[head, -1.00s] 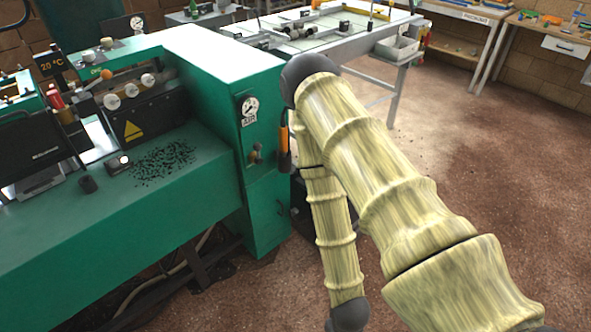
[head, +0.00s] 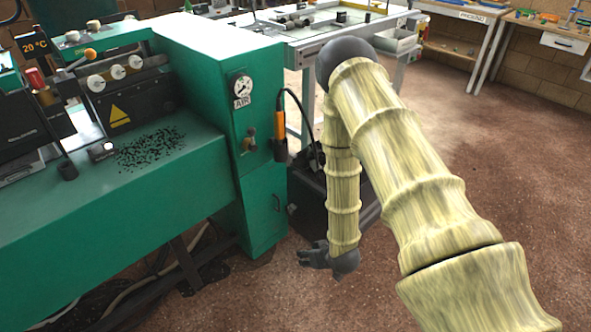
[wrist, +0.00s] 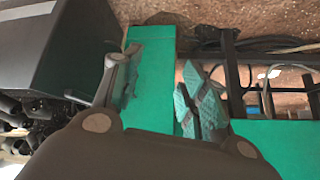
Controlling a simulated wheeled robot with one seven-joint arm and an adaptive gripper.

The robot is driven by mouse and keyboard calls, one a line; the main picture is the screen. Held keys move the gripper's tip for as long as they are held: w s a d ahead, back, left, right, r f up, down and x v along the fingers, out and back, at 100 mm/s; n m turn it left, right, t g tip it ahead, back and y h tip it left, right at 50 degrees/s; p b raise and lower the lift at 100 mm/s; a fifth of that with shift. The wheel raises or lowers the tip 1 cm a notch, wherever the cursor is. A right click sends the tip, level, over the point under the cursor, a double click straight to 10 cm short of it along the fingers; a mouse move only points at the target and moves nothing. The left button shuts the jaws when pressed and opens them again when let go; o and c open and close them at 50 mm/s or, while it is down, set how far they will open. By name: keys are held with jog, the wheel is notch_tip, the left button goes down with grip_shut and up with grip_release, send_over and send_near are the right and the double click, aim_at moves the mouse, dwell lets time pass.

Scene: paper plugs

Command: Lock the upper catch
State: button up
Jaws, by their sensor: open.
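The green machine (head: 210,110) carries small brass-coloured fittings (head: 249,140) on its end face, below a round gauge. A small dark handle (head: 277,203) sits on the lower green door under them. I cannot tell from these views which of these is the upper catch, or whether it is locked. My gripper (head: 312,256) hangs low beside the machine's lower corner, apart from the fittings. In the wrist view my gripper (wrist: 165,85) has its two fingers spread with nothing between them. Green panel (wrist: 150,108) shows behind the fingers.
A dark box-like unit (head: 312,205) stands on the floor right of the machine, partly behind my arm. An orange-handled tool (head: 280,135) with a black cable hangs at the machine's corner. A glass-topped table (head: 315,32) stands behind. Brown floor at right is open.

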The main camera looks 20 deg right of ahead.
jog(key=w+d+r+n+t+y+b, duration=0.1)
jog(key=w+d+t+b, duration=0.25)
jog(key=w, duration=0.65)
jog(key=w+d+r+n+t+y+b, duration=0.15)
jog(key=w+d+b, duration=0.3)
jog(key=w, duration=0.55)
jog(key=w+d+r+n+t+y+b, duration=0.2)
jog(key=w+d+r+t+y+b, duration=0.15)
jog(key=w+d+r+b, duration=0.45)
jog(key=b+x, duration=0.1)
jog(key=x, duration=1)
jog(key=shift+w+a+f+h, duration=0.3)
jog(key=shift+a+h, duration=0.05)
jog(key=shift+h, duration=0.05)
jog(key=shift+t, duration=0.25)
grip_shut()
